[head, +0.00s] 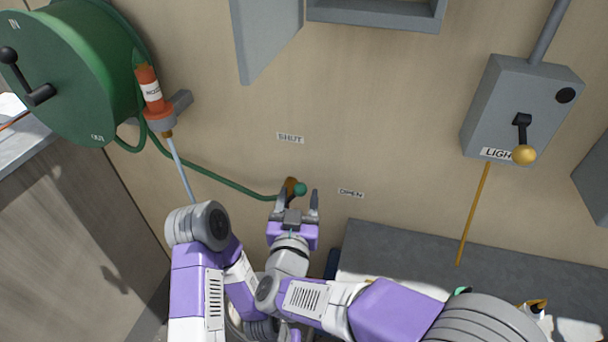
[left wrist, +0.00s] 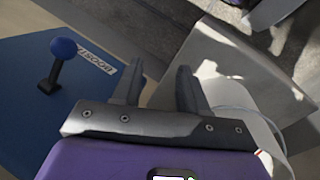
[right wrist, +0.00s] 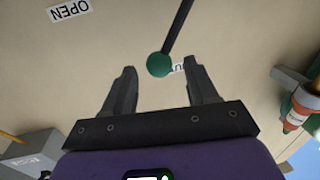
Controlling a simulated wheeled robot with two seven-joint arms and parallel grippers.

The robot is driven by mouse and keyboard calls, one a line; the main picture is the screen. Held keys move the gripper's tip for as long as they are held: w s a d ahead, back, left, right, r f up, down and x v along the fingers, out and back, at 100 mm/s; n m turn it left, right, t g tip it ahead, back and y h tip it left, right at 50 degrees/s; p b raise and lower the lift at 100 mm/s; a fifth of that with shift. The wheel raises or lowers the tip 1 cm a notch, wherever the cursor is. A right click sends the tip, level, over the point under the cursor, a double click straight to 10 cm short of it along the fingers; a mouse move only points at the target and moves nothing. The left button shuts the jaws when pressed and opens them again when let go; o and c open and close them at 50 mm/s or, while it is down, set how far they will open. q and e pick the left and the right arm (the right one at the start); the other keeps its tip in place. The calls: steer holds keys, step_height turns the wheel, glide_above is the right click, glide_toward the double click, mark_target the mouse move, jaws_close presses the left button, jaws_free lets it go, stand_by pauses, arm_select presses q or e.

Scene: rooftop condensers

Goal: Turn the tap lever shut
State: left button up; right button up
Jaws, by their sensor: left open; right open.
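The tap (head: 290,186) is a small brass fitting on the wall where the green hose ends. Its lever has a dark shaft (right wrist: 178,28) and a green ball (head: 300,189). A SHUT label (head: 290,138) is above the tap and an OPEN label (head: 351,193) to its right. My right gripper (head: 296,203) is open just below the tap. In the right wrist view the green ball (right wrist: 159,65) appears between its fingertips, partly covering the SHUT label; contact cannot be told. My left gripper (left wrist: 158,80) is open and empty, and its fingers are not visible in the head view.
A green hose reel (head: 75,75) with an orange nozzle (head: 150,90) is at upper left. A grey LIGHT switch box (head: 500,95) with a yellow-knobbed lever is at right. The left wrist view shows a blue BOOST panel (left wrist: 30,110) with a blue-knobbed lever (left wrist: 58,60).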

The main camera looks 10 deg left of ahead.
steer(key=shift+w+a+b, duration=0.15)
steer(key=shift+w+a, duration=0.05)
steer(key=shift+w, duration=1.15)
steer(key=shift+w+a+b, duration=0.15)
steer(key=shift+w, duration=1.15)
jaws_close()
